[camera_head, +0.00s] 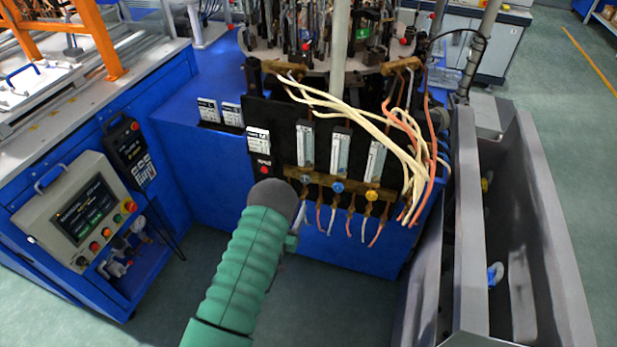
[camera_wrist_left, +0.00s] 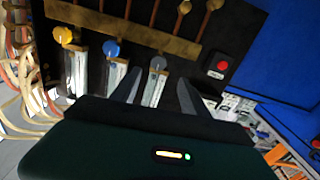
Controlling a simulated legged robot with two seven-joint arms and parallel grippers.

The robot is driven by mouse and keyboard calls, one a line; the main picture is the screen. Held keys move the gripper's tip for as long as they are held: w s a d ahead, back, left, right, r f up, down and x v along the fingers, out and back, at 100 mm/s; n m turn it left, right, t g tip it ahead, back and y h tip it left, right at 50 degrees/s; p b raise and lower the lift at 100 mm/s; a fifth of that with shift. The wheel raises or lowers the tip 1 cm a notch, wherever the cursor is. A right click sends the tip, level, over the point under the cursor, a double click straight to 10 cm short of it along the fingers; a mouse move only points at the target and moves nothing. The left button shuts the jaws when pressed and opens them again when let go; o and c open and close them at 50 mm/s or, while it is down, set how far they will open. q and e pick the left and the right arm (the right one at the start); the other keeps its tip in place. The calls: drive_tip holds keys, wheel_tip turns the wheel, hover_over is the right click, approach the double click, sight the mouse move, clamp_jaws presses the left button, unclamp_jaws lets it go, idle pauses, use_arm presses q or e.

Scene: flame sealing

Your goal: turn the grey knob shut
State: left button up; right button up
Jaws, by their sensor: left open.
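The grey knob (camera_wrist_left: 158,63) sits on the brass bar of the black panel. In the left wrist view it lies just beyond my left gripper (camera_wrist_left: 159,80), between the lines of its two open fingers and apart from them. In the head view the grey knob (camera_head: 305,178) is just right of my arm's dark end, whose fingers cannot be made out there. The blue knob (camera_head: 337,187) and the yellow knob (camera_head: 372,195) follow to the right on the same bar. My right gripper is not in view.
A red button (camera_wrist_left: 222,65) is beside the grey knob on the panel. Clear flow tubes (camera_head: 340,150) stand above the knobs. Loose cream and orange hoses (camera_head: 400,135) hang at the right. A grey metal bin (camera_head: 465,230) stands farther right.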

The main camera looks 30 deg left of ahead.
sight(309, 174)
use_arm(q)
drive_tip(key=b+x, duration=0.1)
drive_tip(key=x, duration=1.5)
drive_tip(key=shift+w+d+r+b, duration=0.1)
drive_tip(key=shift+b, duration=0.25)
clamp_jaws()
drive_tip(key=shift+m+b, duration=0.35)
drive_tip(key=shift+m, duration=0.05)
unclamp_jaws()
